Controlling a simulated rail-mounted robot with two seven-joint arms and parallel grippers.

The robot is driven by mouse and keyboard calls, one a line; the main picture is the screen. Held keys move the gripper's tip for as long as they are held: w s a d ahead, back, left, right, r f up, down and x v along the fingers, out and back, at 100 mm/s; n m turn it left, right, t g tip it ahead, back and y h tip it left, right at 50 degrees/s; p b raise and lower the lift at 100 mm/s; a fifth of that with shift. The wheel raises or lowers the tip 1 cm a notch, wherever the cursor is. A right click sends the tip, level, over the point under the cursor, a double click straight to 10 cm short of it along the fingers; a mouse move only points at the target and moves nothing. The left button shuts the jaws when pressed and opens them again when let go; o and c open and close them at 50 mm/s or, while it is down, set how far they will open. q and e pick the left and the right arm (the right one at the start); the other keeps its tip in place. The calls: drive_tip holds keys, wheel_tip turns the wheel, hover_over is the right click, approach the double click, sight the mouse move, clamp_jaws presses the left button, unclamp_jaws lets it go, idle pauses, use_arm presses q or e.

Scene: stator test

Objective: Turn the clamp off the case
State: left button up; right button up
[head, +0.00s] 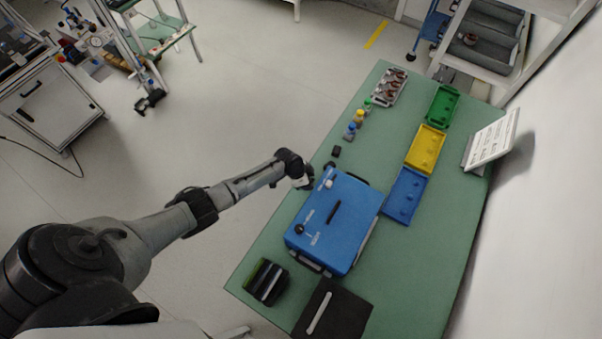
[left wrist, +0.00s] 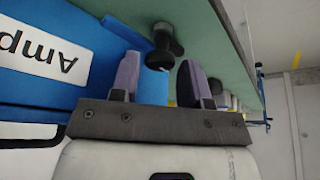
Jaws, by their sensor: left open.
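The blue case (head: 335,225) lies on the green table, with a dark handle on top. Its side with a white "Amp" label shows in the left wrist view (left wrist: 110,45). My left gripper (head: 304,180) is at the case's far left corner, beside it. In the left wrist view its two fingers (left wrist: 160,78) stand apart, with nothing between them. A black round knob on a dark stem (left wrist: 159,60) shows just beyond the fingertips, roughly in line with the gap; it may be the clamp. Whether it touches the case is unclear. My right gripper is out of view.
Green, yellow (head: 426,149) and blue trays line the table's right side. Small bottles (head: 359,116) and a metal tray (head: 389,87) stand at the far end. A black block (head: 336,151) lies beyond the case. A black-green device (head: 266,282) and black box (head: 333,309) stand nearer.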

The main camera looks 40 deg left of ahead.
use_arm(q)
drive_tip(key=p+v, duration=0.1)
drive_tip(key=v, duration=1.2)
drive_tip(key=shift+r, duration=0.2)
